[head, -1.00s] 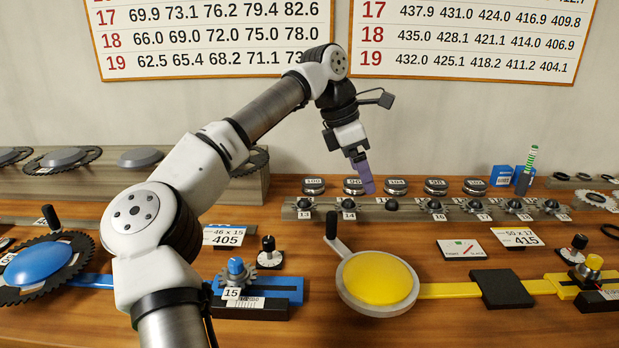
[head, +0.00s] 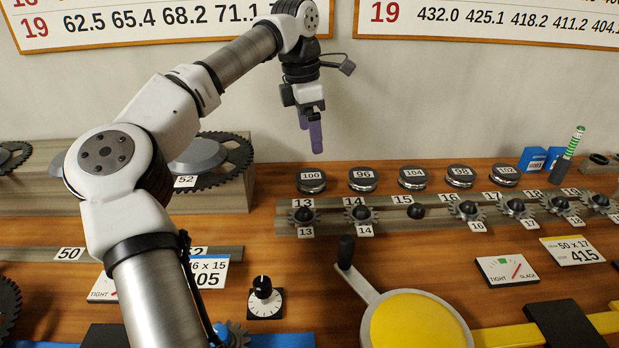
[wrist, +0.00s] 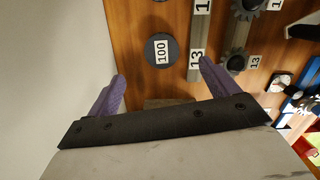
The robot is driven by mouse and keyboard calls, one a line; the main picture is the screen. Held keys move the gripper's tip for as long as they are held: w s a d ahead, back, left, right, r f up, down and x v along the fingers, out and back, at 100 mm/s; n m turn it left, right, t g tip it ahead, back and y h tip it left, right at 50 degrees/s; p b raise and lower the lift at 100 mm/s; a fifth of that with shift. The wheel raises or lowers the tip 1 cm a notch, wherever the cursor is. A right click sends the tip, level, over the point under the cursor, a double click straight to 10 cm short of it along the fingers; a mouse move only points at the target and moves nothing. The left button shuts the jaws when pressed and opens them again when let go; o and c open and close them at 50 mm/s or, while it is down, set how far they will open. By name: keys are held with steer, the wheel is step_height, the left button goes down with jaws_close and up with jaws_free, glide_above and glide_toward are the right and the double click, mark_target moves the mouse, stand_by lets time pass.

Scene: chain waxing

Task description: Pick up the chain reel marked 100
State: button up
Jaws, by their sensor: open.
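The chain reel marked 100 (head: 311,181) is a dark round disc with a silver rim and a white label. It stands at the left end of a row of similar reels on the wooden table. My gripper (head: 311,132), with purple fingers, is open and empty in the air above this reel. In the wrist view the reel (wrist: 161,50) lies ahead of the gap between the two spread fingers (wrist: 160,88), apart from both. No part of the reel is hidden by the fingers there.
Right of it stand reels marked 96 (head: 363,180), 104 (head: 413,179) and others. A rail (head: 335,230) of small sprockets runs just in front. A raised grey block (head: 235,195) with large chainrings is on the left. The wall is close behind.

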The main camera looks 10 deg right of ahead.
glide_above(311, 176)
step_height(311, 176, down, 5)
steer(key=shift+d+f, duration=0.1)
steer(key=shift+f, duration=0.1)
steer(key=f, duration=0.1)
steer(key=f+p, duration=0.1)
steer(key=f, duration=0.2)
steer(key=shift+a+f, duration=0.25)
steer(key=shift+f, duration=0.55)
steer(key=shift+c, duration=0.2)
steer(key=c, duration=1.3)
steer(key=shift+r, duration=0.1)
